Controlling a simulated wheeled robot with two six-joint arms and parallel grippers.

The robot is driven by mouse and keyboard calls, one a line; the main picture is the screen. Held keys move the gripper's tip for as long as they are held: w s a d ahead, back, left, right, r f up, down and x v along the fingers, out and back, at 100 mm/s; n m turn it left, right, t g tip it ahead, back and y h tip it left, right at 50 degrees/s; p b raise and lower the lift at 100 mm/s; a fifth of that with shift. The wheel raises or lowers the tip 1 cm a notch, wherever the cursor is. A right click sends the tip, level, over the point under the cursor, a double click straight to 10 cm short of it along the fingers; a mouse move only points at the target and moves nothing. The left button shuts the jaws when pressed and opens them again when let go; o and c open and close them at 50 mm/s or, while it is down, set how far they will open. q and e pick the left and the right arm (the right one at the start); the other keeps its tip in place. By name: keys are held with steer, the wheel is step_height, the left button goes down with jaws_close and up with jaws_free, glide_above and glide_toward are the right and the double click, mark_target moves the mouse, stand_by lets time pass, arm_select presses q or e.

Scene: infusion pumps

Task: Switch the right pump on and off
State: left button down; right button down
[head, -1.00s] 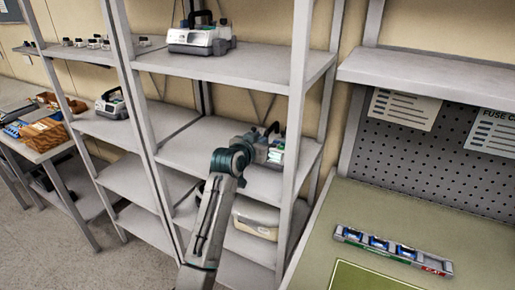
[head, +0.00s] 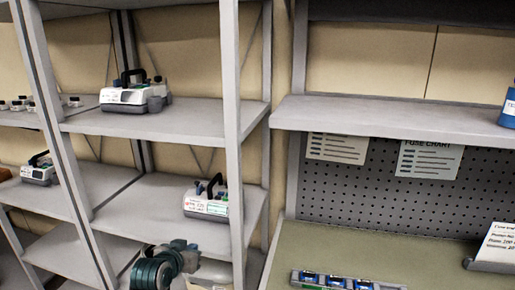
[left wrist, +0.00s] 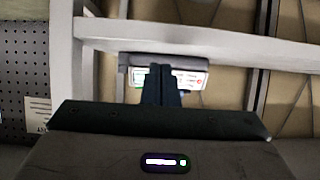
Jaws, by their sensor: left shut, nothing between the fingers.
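A white and grey pump (head: 203,204) with a black handle stands on the middle shelf, the rightmost of three pumps in the head view; a shelf post covers its right edge. My left arm's teal wrist shows below that shelf at the bottom of the head view, with the fingers not clear there. In the left wrist view, which is upside down, my left gripper (left wrist: 161,72) is shut and empty, its fingers overlapping the front of the pump (left wrist: 188,79). I cannot tell whether they touch it. The pump's lit screen partly shows beside them.
Other pumps stand on the upper shelf (head: 130,97) and the far left shelf (head: 38,172). A grey shelf post (head: 232,130) stands close to the right pump. A bench (head: 360,245) with a pegboard (head: 370,190) lies to the right.

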arm_select(q)
steer(key=s+a+f+g+y, duration=0.1)
steer(key=s+f+g, duration=0.1)
steer(key=s+f, duration=0.6)
steer(key=s+a+f+g+y, duration=0.15)
steer(key=s+f, duration=0.25)
steer(key=s, duration=0.8)
steer(key=s+a+f+g, duration=0.1)
steer(key=s+f+g, duration=0.15)
steer(key=s, duration=0.75)
steer(key=s+a+f+g, duration=0.1)
steer(key=s+a+g, duration=0.15)
steer(key=s, duration=0.75)
step_height(320, 180, down, 31)
steer(key=a+n+g+b, duration=0.1)
steer(key=a+g, duration=0.1)
steer(key=s+a+f+b, duration=0.1)
steer(key=s+f, duration=1.7)
steer(key=f, duration=0.2)
steer(key=shift+f+g, duration=0.15)
steer(key=shift+g, duration=0.2)
